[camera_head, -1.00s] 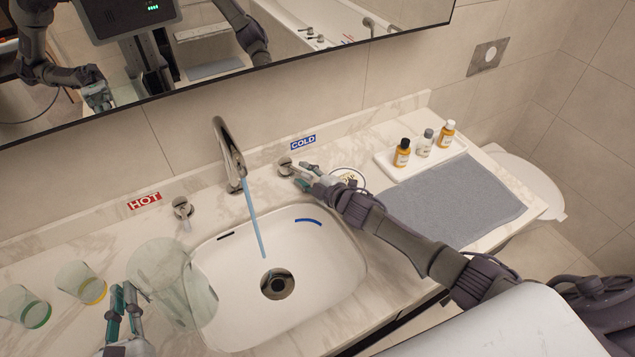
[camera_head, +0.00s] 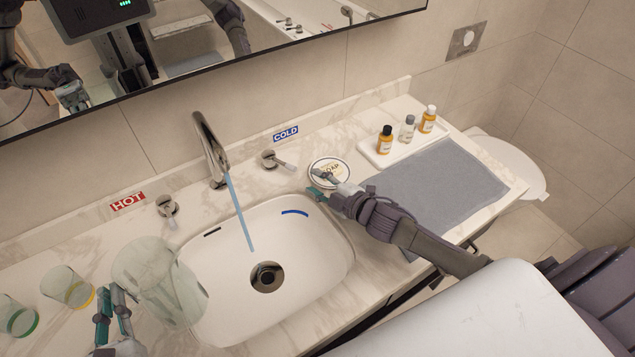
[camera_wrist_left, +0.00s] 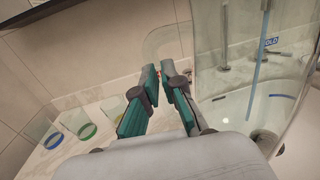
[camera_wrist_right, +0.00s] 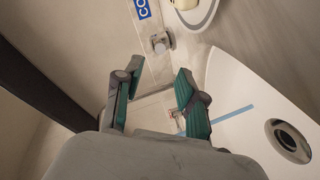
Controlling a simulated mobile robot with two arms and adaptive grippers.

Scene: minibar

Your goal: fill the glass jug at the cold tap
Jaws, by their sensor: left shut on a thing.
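The clear glass jug (camera_head: 142,262) hangs over the left edge of the basin, with no water visible in it. My left gripper (camera_head: 112,296) is shut on its handle; the jug wall (camera_wrist_left: 222,60) fills the right of the left wrist view. The spout (camera_head: 211,150) pours a blue stream (camera_head: 239,212) that falls beside the jug, into the basin near the drain. The cold tap handle (camera_head: 275,160) sits right of the spout, below the COLD label (camera_head: 285,133). My right gripper (camera_head: 318,185) is open and empty near the soap dish, apart from the handle.
The white basin (camera_head: 320,255) is otherwise clear. The hot tap handle (camera_head: 167,206) is left of the spout. Two tumblers (camera_head: 67,287) stand at the far left. The soap dish (camera_head: 328,170), a white tray (camera_head: 380,160) with bottles and a grey towel (camera_head: 435,190) are at right.

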